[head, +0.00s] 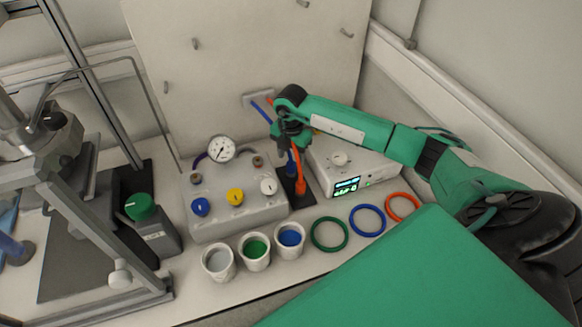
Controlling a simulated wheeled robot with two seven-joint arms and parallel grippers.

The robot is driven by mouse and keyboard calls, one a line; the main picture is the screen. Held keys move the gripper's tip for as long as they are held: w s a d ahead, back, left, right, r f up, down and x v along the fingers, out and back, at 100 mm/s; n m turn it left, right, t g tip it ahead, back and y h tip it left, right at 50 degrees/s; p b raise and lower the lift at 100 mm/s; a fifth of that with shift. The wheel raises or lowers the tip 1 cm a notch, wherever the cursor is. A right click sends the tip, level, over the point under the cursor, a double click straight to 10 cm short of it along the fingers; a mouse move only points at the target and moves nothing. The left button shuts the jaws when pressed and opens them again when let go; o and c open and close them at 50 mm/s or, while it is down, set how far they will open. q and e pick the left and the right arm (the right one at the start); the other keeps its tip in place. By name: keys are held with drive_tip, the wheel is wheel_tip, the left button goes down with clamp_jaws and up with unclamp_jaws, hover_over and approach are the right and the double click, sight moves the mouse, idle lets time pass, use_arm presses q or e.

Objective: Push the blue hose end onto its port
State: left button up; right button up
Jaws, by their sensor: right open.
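A blue hose (260,110) comes out of a pale wall plate (256,98) and runs down behind my right gripper (291,143). A blue piece (290,163) shows again just below the gripper, beside the orange hose (298,172). The gripper is open and points down over these hoses. Its fingers hide part of them, and I cannot tell whether they touch the blue hose. The orange hose goes down to a small dark base (296,198) between two boxes. The blue port cannot be made out. My left gripper is out of view.
A grey valve box (238,212) with a gauge (221,149) stands left of the hoses. A white display unit (352,168) stands right. Several cups (256,251) and coloured rings (328,233) lie in front.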

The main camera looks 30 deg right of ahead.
sight(291, 164)
drive_tip(key=shift+f, duration=0.15)
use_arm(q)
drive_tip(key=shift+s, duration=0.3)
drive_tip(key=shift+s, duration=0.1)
use_arm(e)
drive_tip(key=shift+s+f, duration=0.1)
drive_tip(key=shift+f, duration=0.05)
wheel_tip(291, 164, down, 4)
drive_tip(key=shift+s+a+f+p, duration=0.1)
drive_tip(key=shift+f+p, duration=0.15)
drive_tip(key=shift+p, duration=0.85)
drive_tip(key=shift+f, duration=0.2)
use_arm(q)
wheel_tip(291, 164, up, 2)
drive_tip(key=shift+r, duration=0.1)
use_arm(e)
drive_tip(key=c, duration=1)
